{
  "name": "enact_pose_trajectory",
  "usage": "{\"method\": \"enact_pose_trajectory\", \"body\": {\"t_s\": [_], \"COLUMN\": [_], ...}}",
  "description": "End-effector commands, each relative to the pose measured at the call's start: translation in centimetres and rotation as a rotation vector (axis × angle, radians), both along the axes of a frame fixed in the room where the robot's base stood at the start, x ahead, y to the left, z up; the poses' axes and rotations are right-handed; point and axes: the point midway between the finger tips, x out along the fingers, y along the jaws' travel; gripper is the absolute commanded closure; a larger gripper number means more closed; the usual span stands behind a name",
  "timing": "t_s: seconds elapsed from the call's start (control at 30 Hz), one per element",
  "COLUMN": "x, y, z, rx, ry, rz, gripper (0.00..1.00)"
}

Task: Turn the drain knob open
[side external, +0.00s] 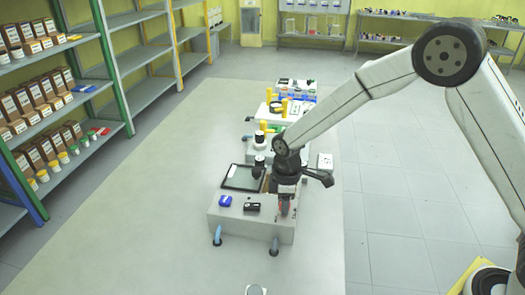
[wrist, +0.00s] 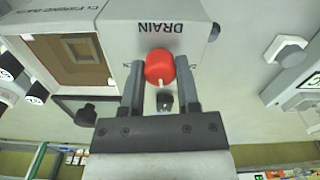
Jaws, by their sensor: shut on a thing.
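The red drain knob (wrist: 160,67) is on the light grey reactor housing (wrist: 130,12), below the upside-down word DRAIN in the wrist view. A pale pointer line shows on the knob's lower part. My gripper (wrist: 160,78) has one dark finger on each side of the knob and is shut on it. In the side external view my gripper (side external: 284,205) reaches down to the front right of the grey unit (side external: 250,226). The knob is mostly hidden there by my gripper.
A blue item (side external: 225,200) and a black item (side external: 252,206) are on the unit left of my gripper. A dark flat panel (side external: 243,178) lies behind them. More equipment (side external: 290,110) lines up farther back. Shelves (side external: 60,100) stand at the left. The floor beside the unit is clear.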

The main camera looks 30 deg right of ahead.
Motion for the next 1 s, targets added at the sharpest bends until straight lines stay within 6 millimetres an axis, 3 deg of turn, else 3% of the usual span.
{"method": "enact_pose_trajectory", "body": {"t_s": [0.7,1.0], "x": [0.04,0.04], "y": [0.02,0.02], "z": [0.04,0.04], "rx": [0.001,0.001], "ry": [-0.002,-0.001], "rz": [-0.674,-0.876], "gripper": [1.00,1.00]}}
